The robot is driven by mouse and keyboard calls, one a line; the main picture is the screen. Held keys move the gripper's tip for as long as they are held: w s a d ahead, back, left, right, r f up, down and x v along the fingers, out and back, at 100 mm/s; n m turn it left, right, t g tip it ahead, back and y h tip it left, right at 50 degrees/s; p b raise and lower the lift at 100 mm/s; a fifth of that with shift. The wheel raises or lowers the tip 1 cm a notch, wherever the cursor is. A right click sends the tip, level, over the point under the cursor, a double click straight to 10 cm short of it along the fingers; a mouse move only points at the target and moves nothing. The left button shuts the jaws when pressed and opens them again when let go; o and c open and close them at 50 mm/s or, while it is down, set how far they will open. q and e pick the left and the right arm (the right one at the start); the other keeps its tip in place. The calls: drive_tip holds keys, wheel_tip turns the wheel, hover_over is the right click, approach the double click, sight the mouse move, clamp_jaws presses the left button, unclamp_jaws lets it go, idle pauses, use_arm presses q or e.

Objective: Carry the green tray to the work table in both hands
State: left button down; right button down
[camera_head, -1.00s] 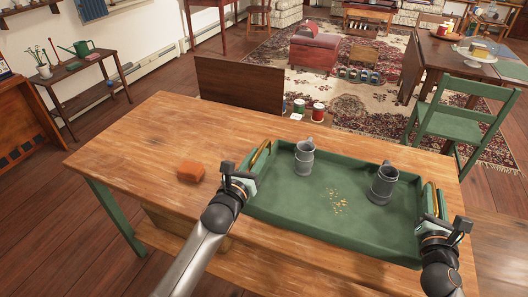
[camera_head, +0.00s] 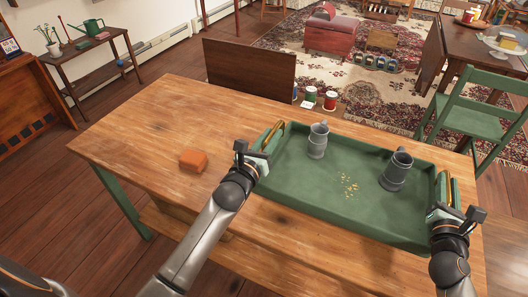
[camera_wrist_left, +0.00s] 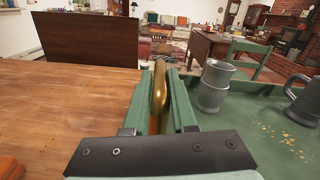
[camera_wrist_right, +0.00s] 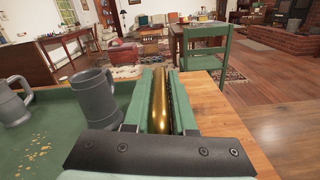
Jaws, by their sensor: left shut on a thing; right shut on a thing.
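The green tray (camera_head: 310,193) is on or just above the wooden work table (camera_head: 140,125); I cannot tell if they touch. It carries two grey mugs, one near the far left (camera_head: 317,141) and one toward the right (camera_head: 397,170), both upright. Yellowish crumbs (camera_head: 349,186) lie between them. My left gripper (camera_head: 256,158) is shut on the tray's left brass handle, which shows between the fingers in the left wrist view (camera_wrist_left: 158,95). My right gripper (camera_head: 447,213) is shut on the right brass handle, seen in the right wrist view (camera_wrist_right: 160,105).
An orange-brown block (camera_head: 194,160) lies on the table left of the tray. The table's left part is otherwise clear. A green chair (camera_head: 478,112) stands beyond the right end. A dark wooden panel (camera_head: 248,75) and several cans (camera_head: 330,100) are behind the table.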

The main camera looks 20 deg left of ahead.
use_arm(q)
drive_tip(key=shift+d+r, duration=0.2)
drive_tip(key=shift+d, duration=0.05)
use_arm(e)
drive_tip(key=shift+a+r, duration=0.15)
drive_tip(key=shift+a, duration=0.15)
